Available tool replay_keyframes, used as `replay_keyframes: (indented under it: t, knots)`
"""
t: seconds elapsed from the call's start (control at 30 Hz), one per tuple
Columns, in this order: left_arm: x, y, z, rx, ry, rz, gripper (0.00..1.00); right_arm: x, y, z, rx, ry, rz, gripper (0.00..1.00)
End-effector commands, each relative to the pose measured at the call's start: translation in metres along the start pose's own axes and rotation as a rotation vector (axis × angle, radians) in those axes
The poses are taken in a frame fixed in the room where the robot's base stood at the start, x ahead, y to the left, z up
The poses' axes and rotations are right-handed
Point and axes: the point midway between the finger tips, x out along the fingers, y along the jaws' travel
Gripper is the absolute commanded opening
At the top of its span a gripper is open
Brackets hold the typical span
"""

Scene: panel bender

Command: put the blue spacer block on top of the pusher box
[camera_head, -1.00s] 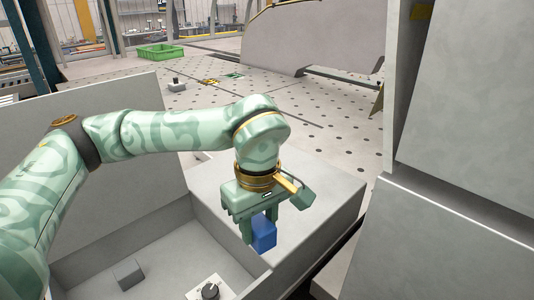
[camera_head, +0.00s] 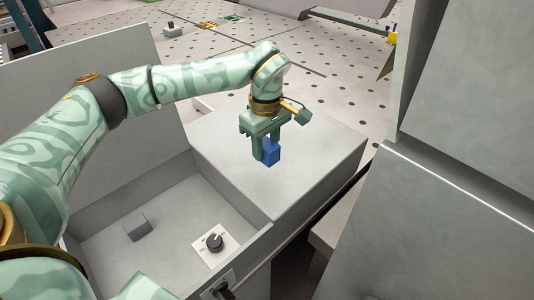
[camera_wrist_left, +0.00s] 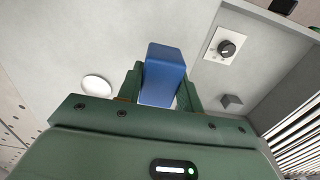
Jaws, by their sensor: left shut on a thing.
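My left gripper (camera_head: 265,152) is shut on the blue spacer block (camera_head: 271,153) and points downward. The block hangs between its fingers over the flat top of a large grey box (camera_head: 320,150), which appears to be the pusher box. I cannot tell whether the block touches that top. In the left wrist view the blue block (camera_wrist_left: 164,75) sits between the green fingers (camera_wrist_left: 160,88), with the grey surface behind it. My right gripper is not in view.
Left of the box is a grey recess holding a small grey block (camera_head: 137,227) and a knob on a white plate (camera_head: 212,245). Tall grey panels (camera_head: 455,200) stand at the right. A white disc (camera_wrist_left: 97,85) shows in the left wrist view.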

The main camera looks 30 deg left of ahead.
Motion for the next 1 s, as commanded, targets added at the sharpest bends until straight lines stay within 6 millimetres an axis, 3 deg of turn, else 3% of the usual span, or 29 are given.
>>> replay_keyframes:
  t: [0.23,0.37,0.6,0.97,1.0]
  knots:
    - [0.026,0.017,-0.015,-0.001,0.0,0.002,0.12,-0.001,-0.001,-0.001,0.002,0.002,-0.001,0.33]
    - [0.034,0.021,-0.019,0.0,0.0,0.001,0.12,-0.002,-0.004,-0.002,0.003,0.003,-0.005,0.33]
    - [0.065,0.023,-0.02,0.001,-0.002,0.0,0.12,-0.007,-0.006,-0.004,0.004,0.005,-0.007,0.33]
    - [0.07,0.023,-0.021,0.001,0.0,0.001,0.12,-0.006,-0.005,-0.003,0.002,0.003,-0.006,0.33]
    - [0.07,0.023,-0.021,0.001,0.0,0.001,0.42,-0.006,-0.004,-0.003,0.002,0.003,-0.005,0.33]
